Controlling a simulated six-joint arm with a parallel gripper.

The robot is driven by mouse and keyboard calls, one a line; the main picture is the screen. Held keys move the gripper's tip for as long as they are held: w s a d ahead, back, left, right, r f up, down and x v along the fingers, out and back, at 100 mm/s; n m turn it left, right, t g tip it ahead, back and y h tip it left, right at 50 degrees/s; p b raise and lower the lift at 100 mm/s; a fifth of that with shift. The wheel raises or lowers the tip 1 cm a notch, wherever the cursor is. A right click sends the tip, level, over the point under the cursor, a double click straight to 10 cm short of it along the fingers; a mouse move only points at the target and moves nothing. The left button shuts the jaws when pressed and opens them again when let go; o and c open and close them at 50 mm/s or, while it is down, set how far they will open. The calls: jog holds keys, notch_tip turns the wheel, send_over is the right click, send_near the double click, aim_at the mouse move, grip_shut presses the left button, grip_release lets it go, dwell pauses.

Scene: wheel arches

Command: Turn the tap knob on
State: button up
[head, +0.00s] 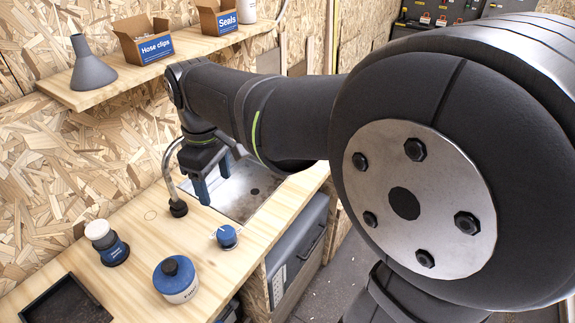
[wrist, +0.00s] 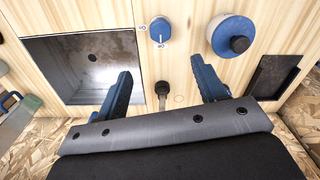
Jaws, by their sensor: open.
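The tap knob (head: 227,237) is a small round blue knob on the wooden worktop, in front of the sink. In the wrist view the knob (wrist: 160,31) sits at the top centre, with a white line on its face running down the picture and small marks at its left and below it. The curved metal tap (head: 171,165) stands behind it at the sink's edge. My gripper (head: 213,180) is open and empty, its blue fingers pointing down above the worktop near the tap and sink. In the wrist view my gripper (wrist: 161,72) is apart from the knob.
The recessed metal sink (head: 246,190) lies right of the tap. A blue-and-white tin (head: 176,284), a blue-and-white round-topped item (head: 106,243) and a black tray (head: 66,304) stand on the worktop's left. A shelf above carries a funnel (head: 90,68) and labelled boxes (head: 143,40).

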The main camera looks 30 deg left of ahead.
aim_at(227, 232)
notch_tip(227, 232, down, 17)
dwell(0.4)
jog(key=c, duration=1)
jog(key=shift+o, duration=0.2)
